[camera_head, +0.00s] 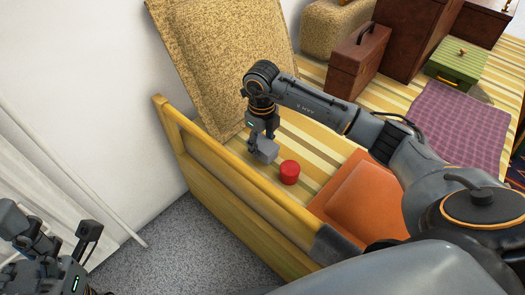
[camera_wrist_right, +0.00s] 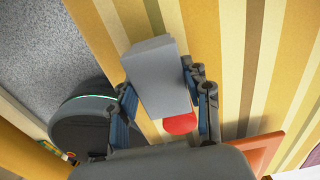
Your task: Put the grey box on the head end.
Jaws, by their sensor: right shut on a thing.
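The grey box (camera_head: 265,152) is held in my right gripper (camera_head: 262,139), low over the striped bed surface (camera_head: 318,148). In the right wrist view the grey box (camera_wrist_right: 158,72) sits between the two fingers of my right gripper (camera_wrist_right: 160,92), which is shut on it. I cannot tell whether the box touches the bed. A large tan cushion (camera_head: 220,60) stands upright at the bed's upper-left end, behind the gripper. My left gripper (camera_head: 45,250) is at the lower left, over the floor and away from the bed; its fingers are unclear.
A red cylinder (camera_head: 289,172) stands just right of the box, close to it. An orange cushion (camera_head: 365,200) lies nearer me. A wooden rail (camera_head: 235,175) borders the bed. A brown case (camera_head: 357,60), green striped box (camera_head: 457,60) and purple cloth (camera_head: 460,128) lie farther right.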

